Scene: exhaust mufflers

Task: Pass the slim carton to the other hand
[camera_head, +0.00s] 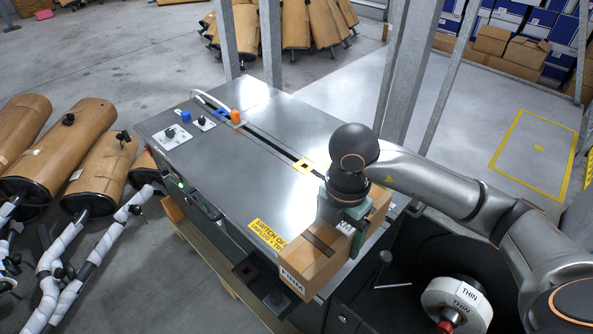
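The slim carton (314,262) is a long brown cardboard box with a dark tape strip and a printed white label on its near end. It lies at the front right edge of the metal machine table (262,150); I cannot tell whether it rests on it or is held just above. My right gripper (344,216) comes down from above onto the middle of the carton. My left gripper is not in view.
A white roll marked THIN (455,303) is at the lower right. Metal posts (403,75) rise behind the table.

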